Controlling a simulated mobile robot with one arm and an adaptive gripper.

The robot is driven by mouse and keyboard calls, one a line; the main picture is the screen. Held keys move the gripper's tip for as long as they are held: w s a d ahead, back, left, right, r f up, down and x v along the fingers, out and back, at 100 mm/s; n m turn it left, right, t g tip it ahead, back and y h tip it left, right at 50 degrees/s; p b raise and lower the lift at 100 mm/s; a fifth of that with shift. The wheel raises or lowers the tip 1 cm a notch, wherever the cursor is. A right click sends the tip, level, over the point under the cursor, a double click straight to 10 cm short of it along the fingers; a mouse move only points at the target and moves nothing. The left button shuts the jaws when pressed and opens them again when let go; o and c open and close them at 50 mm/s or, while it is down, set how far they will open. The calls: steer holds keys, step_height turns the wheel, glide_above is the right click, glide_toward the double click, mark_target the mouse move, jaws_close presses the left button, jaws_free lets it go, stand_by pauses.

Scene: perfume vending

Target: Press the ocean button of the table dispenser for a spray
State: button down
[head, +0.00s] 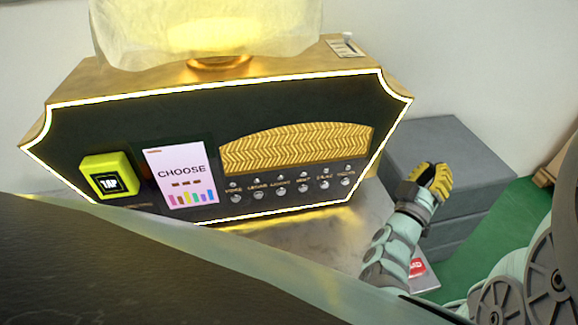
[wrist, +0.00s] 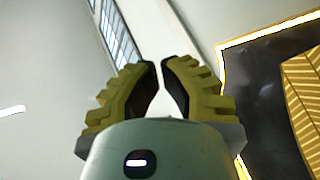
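The dispenser (head: 130,128) is a dark-fronted gold box with a glowing edge. Its front has a row of small round silver buttons (head: 281,190) under a gold herringbone panel, each with a label above it. The labels are too small to read surely, so I cannot tell which button is ocean. My gripper (head: 440,172), with yellow ridged fingers, is to the right of the dispenser, apart from the buttons. In the wrist view the fingertips (wrist: 160,62) nearly meet, with nothing between them. Part of the dispenser's front (wrist: 262,85) shows at the right there; no buttons are visible.
A yellow TAP pad (head: 110,178) and a CHOOSE screen (head: 180,175) are on the dispenser's left front. A pale glowing bag-like top (head: 207,30) sits above. Grey boxes (head: 440,150) stand behind my gripper. A red-and-white card (head: 421,275) lies below my forearm.

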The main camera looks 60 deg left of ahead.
mark_target(346, 182)
steer(key=s+a+f+n+g+y+b, duration=0.1)
steer(key=a+f+n+b, duration=0.1)
steer(key=f, duration=0.5)
steer(key=s+a+f+n+g+y+b, duration=0.1)
steer(key=s+a+f+g+b, duration=0.1)
steer(key=a+f+b, duration=0.2)
steer(key=s+a+f+n+g+y+b, duration=0.1)
steer(key=f+b, duration=0.4)
steer(key=f, duration=0.5)
steer(key=shift+s+a+n+g, duration=0.55)
steer(key=shift+a+n, duration=0.25)
steer(key=shift+a, duration=0.35)
steer(key=shift+a, duration=0.1)
steer(key=w+a+b, duration=0.3)
steer(key=a+b, duration=0.1)
steer(key=a, duration=0.4)
steer(key=shift+w, duration=0.25)
steer(key=shift+w+a, duration=0.2)
steer(key=shift+a, duration=0.15)
